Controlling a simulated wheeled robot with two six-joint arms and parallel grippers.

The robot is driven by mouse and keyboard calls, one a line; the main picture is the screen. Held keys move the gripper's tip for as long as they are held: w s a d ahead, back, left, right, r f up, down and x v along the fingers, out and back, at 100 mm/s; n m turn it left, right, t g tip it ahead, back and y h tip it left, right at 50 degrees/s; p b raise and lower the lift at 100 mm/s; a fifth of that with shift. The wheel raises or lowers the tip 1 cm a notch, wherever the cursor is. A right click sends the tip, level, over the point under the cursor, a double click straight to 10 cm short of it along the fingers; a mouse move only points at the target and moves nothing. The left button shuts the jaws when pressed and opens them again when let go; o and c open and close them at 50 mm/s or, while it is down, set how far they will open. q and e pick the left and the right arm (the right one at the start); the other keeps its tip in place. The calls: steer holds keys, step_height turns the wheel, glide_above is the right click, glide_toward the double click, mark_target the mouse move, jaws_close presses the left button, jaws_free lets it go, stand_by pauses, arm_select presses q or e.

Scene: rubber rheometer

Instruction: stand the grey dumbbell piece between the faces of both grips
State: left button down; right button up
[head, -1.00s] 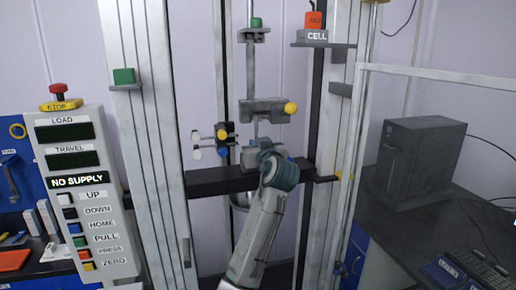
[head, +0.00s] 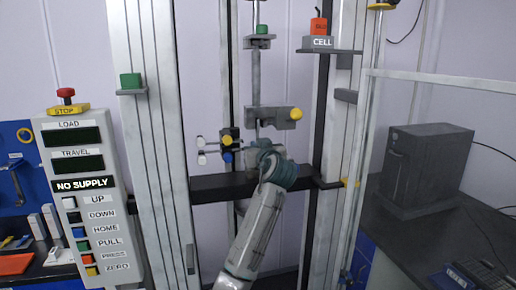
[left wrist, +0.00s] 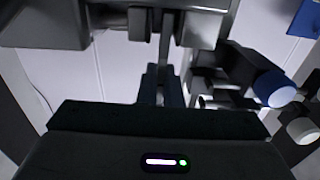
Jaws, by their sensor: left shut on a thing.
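The upper grip (head: 268,116) is a grey block with a yellow knob, on the machine's centre line. It also shows at the top of the left wrist view (left wrist: 205,30), with two faces and a gap between them. My left gripper (left wrist: 161,85) is shut on the grey dumbbell piece (left wrist: 166,48), a thin upright strip whose upper part reaches toward that gap. Whether it touches either face I cannot tell. In the head view my wrist hides the fingers and most of the lower grip, just above the black crossbeam (head: 215,187). My right gripper is not in view.
A clip device with yellow and blue knobs (head: 229,141) stands close left of the grips; its blue knob (left wrist: 274,88) is near my fingers at right in the wrist view. Frame columns (head: 150,150) flank the grips. A control panel (head: 85,200) stands left.

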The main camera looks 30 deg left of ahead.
arm_select(q)
steer(key=shift+f+b, duration=0.2)
steer(key=shift+b, duration=0.1)
stand_by(0.4)
steer(key=c, duration=1.5)
jaws_free()
steer(key=shift+s+d+f, duration=0.1)
steer(key=shift+s+d, duration=0.15)
steer(key=shift+d, duration=0.05)
steer(key=b+v, duration=0.4)
steer(key=v, duration=0.6)
